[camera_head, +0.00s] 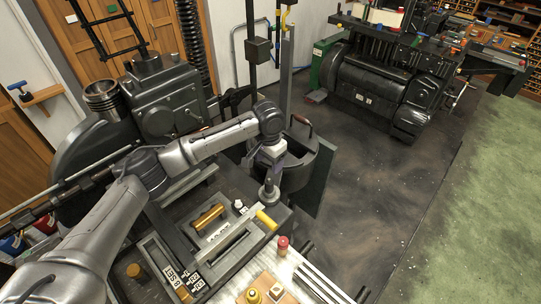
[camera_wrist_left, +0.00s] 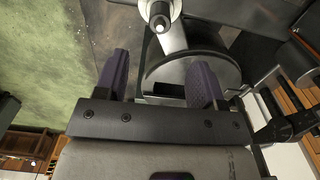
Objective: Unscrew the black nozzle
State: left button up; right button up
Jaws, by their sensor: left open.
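My left gripper (camera_head: 270,160) is over the front machine, near the round pot. In the left wrist view its two purple-grey fingers (camera_wrist_left: 158,72) stand wide apart with nothing between them. A dark grey upright fitting with a round base (camera_head: 268,192) is just below the gripper in the head view; it may be the black nozzle, but I cannot tell for sure. In the left wrist view a grey round fitting with a dark end (camera_wrist_left: 160,20) shows beyond the fingertips, apart from them. My right gripper is in neither view.
A round dark pot (camera_head: 300,160) with red-brown handles is close behind the gripper. A brass cylinder (camera_head: 208,217), a yellow handle (camera_head: 266,219) and a red-topped piece (camera_head: 283,243) are close by. The dark floor (camera_head: 380,190) to the right is open.

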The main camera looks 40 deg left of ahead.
aim_at(269, 181)
pick_arm(q)
notch_tip(269, 181, down, 12)
jog(key=shift+r+b, duration=0.1)
jog(key=shift+b, duration=0.4)
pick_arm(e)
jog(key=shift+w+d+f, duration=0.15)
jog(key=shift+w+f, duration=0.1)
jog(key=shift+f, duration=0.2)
pick_arm(q)
jog(key=shift+c, duration=0.2)
